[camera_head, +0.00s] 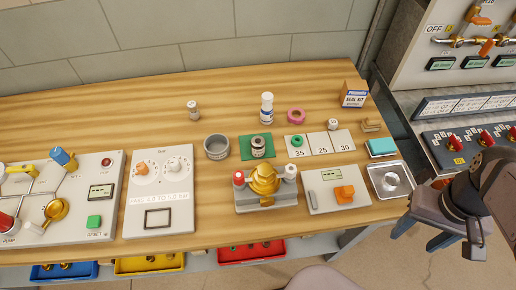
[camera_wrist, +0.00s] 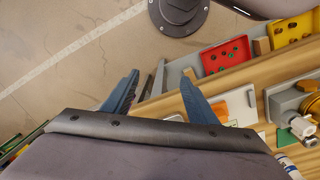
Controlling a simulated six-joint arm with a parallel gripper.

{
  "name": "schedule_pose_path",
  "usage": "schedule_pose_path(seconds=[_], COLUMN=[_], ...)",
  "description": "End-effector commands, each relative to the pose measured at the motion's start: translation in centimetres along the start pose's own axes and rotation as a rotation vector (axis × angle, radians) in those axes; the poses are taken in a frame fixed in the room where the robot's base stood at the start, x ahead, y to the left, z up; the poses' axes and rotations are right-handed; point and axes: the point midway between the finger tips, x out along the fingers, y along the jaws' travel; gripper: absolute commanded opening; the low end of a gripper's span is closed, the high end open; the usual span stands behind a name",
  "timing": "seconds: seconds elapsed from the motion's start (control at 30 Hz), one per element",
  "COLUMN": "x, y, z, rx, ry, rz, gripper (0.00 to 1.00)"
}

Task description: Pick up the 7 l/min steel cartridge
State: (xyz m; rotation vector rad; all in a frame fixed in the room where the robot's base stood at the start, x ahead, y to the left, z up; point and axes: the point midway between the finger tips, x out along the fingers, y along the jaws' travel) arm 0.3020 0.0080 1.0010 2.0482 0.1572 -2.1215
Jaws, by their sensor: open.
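My gripper (camera_wrist: 160,76) is open and empty, its two blue-grey fingers spread apart beyond the table's edge in the wrist view. In the head view part of my arm shows at the far right, away from the small parts on the table. A small grey cylinder (camera_head: 193,110) stands upright alone at the back left of the table. Another metallic cylinder with a dark band (camera_head: 258,147) stands on a green mat (camera_head: 244,155). I cannot read a 7 l/min marking on either, so I cannot tell which is the steel cartridge.
A grey bowl (camera_head: 217,147), a white bottle (camera_head: 267,108) and a pink ring (camera_head: 296,116) stand nearby. A brass valve fixture (camera_head: 264,183) is in front of the mat. A steel tray (camera_head: 390,180) lies at the right edge. The back left of the table is mostly clear.

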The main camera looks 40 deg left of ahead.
Motion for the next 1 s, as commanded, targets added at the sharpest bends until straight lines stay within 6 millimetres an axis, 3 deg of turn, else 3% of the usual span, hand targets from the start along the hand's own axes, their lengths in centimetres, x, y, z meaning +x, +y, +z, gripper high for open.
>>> schedule_pose_path(seconds=[0.27,0.47,0.6,0.73,0.87,1.0], x=[-0.8,-1.5,-2.1,-2.5,-2.7,-2.5], y=[-1.7,-5.7,-11.0,-17.4,-24.8,-33.0], z=[-4.6,-10.3,-14.6,-17.2,-18.1,-16.5], rx=[-0.355,-0.771,-1.102,-1.371,-1.601,-1.798], ry=[-0.062,-0.140,-0.210,-0.272,-0.333,-0.396], rz=[0.112,0.275,0.441,0.613,0.800,1.013], gripper=[0.53,0.53,0.53,0.53,0.53,0.53])
